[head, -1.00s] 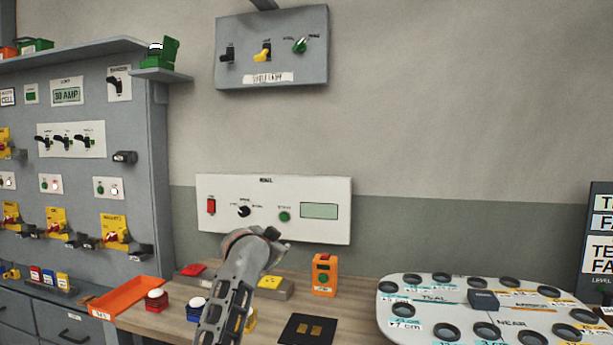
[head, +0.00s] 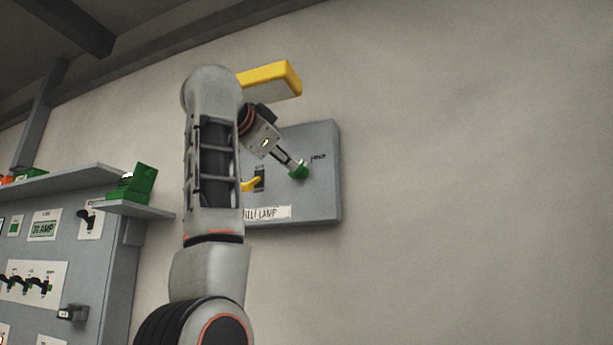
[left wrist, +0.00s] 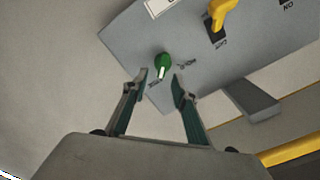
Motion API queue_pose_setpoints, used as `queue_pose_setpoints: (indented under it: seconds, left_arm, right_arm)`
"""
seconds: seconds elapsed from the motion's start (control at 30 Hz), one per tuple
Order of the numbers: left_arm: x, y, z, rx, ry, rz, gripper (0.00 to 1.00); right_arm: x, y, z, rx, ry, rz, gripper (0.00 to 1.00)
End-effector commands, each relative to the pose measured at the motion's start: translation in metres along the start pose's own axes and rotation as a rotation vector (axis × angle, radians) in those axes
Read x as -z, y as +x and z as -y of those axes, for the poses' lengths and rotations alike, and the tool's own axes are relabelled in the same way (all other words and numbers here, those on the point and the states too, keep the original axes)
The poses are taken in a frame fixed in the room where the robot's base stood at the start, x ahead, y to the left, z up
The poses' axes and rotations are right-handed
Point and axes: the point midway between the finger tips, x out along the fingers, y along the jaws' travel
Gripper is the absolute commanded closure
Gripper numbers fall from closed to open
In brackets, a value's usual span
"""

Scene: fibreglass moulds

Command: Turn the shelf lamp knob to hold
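The green shelf lamp knob (head: 298,171) is at the right side of the grey wall panel (head: 325,200). My right gripper is in neither view.
A yellow toggle (head: 251,185) sits left of the knob; it also shows in the left wrist view (left wrist: 222,15). A yellow bar (head: 272,79) juts out above the panel, near my wrist. A grey shelf (head: 70,187) with a green object (head: 139,184) is at left. The wall at right is bare.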

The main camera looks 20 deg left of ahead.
Motion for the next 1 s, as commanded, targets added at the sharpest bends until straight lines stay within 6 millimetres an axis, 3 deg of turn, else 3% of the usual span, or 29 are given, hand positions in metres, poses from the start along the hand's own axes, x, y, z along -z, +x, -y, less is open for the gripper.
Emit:
queue_pose_setpoints:
  seconds: [0.17,0.6,1.0]
  left_arm:
    - [0.006,0.001,0.006,0.0,0.008,-0.003,0.72]
    - [0.006,0.062,0.007,0.002,0.005,-0.003,0.72]
    - [0.005,0.071,0.005,0.002,0.006,-0.005,0.72]
  right_arm:
    - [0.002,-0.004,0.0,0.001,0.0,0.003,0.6]
    - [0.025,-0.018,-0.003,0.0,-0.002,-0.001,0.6]
    - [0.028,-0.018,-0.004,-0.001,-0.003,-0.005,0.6]
